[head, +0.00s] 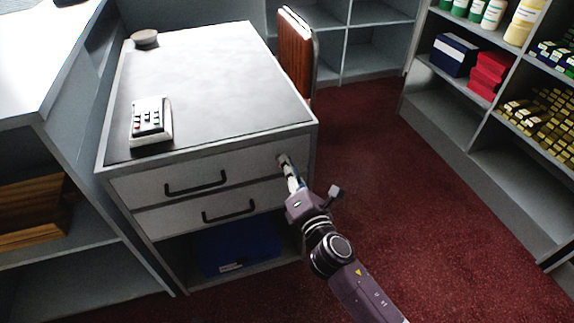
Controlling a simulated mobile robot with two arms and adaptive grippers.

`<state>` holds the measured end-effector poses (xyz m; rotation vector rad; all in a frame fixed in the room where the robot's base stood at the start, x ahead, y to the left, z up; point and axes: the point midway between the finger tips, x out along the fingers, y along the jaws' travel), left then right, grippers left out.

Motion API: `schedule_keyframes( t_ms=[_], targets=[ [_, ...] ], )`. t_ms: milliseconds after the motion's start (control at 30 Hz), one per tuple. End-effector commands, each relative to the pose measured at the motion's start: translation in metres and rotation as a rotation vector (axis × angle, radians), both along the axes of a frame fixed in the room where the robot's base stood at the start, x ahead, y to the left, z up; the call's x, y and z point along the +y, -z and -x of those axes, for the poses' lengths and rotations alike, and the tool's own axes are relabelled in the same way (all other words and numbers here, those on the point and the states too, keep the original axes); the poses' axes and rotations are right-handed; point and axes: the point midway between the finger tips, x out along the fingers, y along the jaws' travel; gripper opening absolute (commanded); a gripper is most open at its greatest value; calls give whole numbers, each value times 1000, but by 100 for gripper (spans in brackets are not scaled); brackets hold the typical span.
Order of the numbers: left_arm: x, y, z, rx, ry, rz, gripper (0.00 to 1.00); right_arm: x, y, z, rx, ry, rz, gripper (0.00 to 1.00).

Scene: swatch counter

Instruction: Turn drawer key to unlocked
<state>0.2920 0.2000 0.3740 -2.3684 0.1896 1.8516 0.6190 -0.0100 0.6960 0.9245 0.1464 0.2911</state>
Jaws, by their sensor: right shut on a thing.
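The desk's upper drawer (237,172) has a dark handle and looks closed. My right gripper (284,163) reaches in from the lower right and is shut at the right end of that drawer's front. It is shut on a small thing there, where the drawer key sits. The key itself is hidden by the fingers, and I cannot tell which way it is turned. The lower drawer (165,219) is also closed. My left gripper is not in view.
A blue bin (240,247) is under the drawers. Stocked shelves line the right; red carpet between is clear.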

Motion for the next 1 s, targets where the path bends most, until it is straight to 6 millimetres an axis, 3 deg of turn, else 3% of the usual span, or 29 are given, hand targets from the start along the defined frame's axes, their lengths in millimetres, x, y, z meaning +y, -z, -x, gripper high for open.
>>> schedule_keyframes(
  t_ms=[500, 1000],
  targets=[
    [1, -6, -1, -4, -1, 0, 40, -2, 5, -1, 141, 3, -428, 0],
    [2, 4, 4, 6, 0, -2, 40, -3, 7, -1, 200, 2, -613, 0]
  ],
)
